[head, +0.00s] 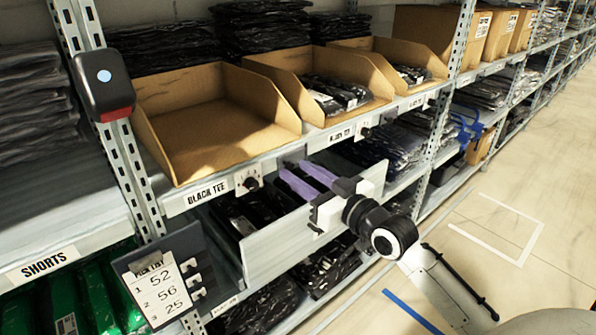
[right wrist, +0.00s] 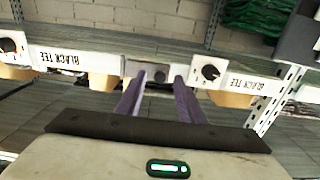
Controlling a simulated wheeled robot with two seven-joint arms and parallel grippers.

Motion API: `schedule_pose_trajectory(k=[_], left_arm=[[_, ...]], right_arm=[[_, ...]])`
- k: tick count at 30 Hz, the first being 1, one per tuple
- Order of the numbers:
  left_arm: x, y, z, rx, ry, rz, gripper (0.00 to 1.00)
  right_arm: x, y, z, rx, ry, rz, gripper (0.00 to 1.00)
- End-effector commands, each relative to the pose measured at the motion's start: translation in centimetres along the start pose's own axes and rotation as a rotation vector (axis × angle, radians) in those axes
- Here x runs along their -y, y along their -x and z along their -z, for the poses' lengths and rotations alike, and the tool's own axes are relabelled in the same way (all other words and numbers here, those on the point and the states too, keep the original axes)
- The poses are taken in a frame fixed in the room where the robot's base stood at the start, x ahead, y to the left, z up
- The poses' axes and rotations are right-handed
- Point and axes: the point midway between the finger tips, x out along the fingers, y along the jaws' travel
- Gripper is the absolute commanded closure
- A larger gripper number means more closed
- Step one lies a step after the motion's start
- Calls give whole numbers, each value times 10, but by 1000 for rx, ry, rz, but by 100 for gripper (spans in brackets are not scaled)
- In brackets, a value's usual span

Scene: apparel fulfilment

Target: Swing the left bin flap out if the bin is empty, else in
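The left cardboard bin (head: 215,130) stands on the upper shelf above the BLACK TEE label (head: 207,192). Its visible floor is bare, so it looks empty. Below its front right is a small white flap plate with a black knob (head: 249,181); I cannot tell which way it is swung. My right gripper (head: 292,172) has its purple fingers apart and empty, just right of this flap and below the shelf edge. In the right wrist view the open fingers (right wrist: 160,78) point toward the shelf edge, with a dark knob (right wrist: 210,72) beside them. My left gripper is not in view.
The middle bin (head: 325,85) and right bin (head: 400,65) hold dark bagged garments. A second knob plate (head: 366,131) sits farther right. A white panel (head: 300,232) juts out below the gripper. A pick list (head: 160,285) hangs at left. The floor at right (head: 540,190) is mostly clear.

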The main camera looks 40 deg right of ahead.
Motion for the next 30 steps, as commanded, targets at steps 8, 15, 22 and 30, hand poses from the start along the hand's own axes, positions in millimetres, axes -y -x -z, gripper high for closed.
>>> schedule_pose_trajectory(k=[8,15,22,30], left_arm=[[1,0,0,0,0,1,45],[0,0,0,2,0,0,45],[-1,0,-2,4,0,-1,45],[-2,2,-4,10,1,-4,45]], right_arm=[[0,-11,-1,2,0,1,65],[0,-11,-1,2,0,1,77],[0,-10,-1,2,0,1,100],[3,-12,0,2,1,7,100]])
